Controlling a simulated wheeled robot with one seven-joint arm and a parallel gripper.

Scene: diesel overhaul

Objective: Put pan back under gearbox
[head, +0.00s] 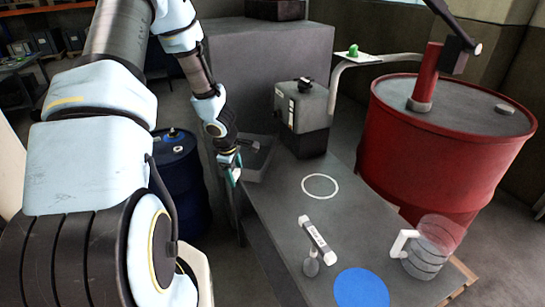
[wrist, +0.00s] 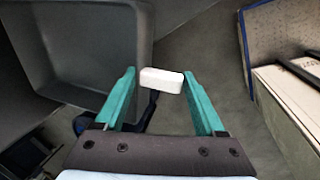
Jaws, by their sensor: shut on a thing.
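The pan (head: 262,163) is a dark grey, open-topped tray at the bench's left edge, left of the gearbox. It fills the upper left of the wrist view (wrist: 92,42) and looks empty. The gearbox (head: 302,120) is a grey box with a black knob on top, upright on the bench. My gripper (head: 236,168) is at the pan's left side. In the wrist view its teal fingers (wrist: 162,84) are shut on a white block, which looks like the pan's handle, at the pan's edge. I cannot tell if the pan touches the bench.
A white ring (head: 320,176) and a blue disc (head: 361,288) mark the grey bench top. A clear jug (head: 426,258) and a small white-handled tool (head: 318,236) stand toward the front. A red drum (head: 440,145) is at right, a blue drum (head: 182,190) at left.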

